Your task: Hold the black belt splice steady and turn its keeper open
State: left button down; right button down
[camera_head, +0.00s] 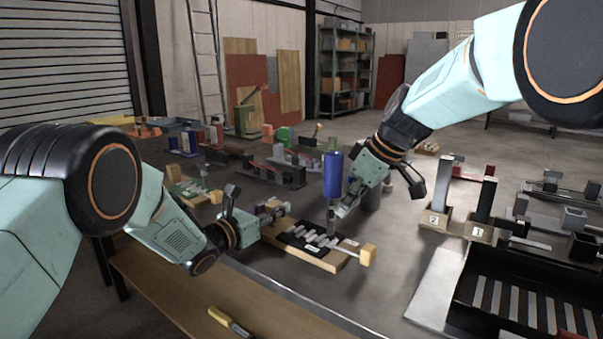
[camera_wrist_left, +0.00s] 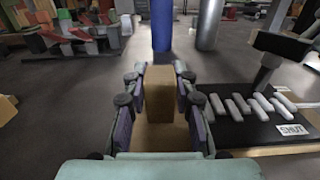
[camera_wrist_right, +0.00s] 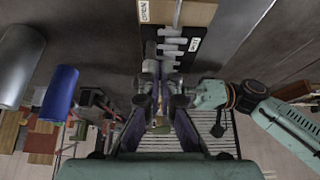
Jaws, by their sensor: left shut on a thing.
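The black belt splice (camera_head: 296,241) with several grey slats lies on a wooden board (camera_head: 325,264). A wooden block (camera_head: 367,256) stands at the board's right end. My left gripper (camera_head: 270,213) is shut on a wooden block (camera_wrist_left: 185,84) at the splice's left end, between its pads in the left wrist view. My right gripper (camera_head: 340,210) points down over the far side of the splice. Its fingers (camera_wrist_right: 160,92) hide what lies between them, so I cannot tell its grip. A SHUT label (camera_wrist_left: 292,130) lies beside the slats; an OPEN label (camera_wrist_right: 144,10) shows too.
A blue cylinder (camera_head: 333,174) stands close behind my right gripper, with a grey cylinder beside it. A black tray (camera_head: 462,310) with pale strips is at the lower right. Numbered stands (camera_head: 434,218) are at the right. A yellow-handled tool (camera_head: 222,317) lies on the front ledge.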

jog(key=shift+w+d, duration=0.5)
jog(key=shift+w+d, duration=0.25)
jog(key=shift+w, duration=0.35)
dwell(0.3)
jog(key=shift+d, duration=0.1)
dwell(0.3)
jog(key=shift+s+d, duration=0.15)
jog(key=shift+d, duration=0.1)
notch_tip(320, 180, up, 6)
dwell(0.6)
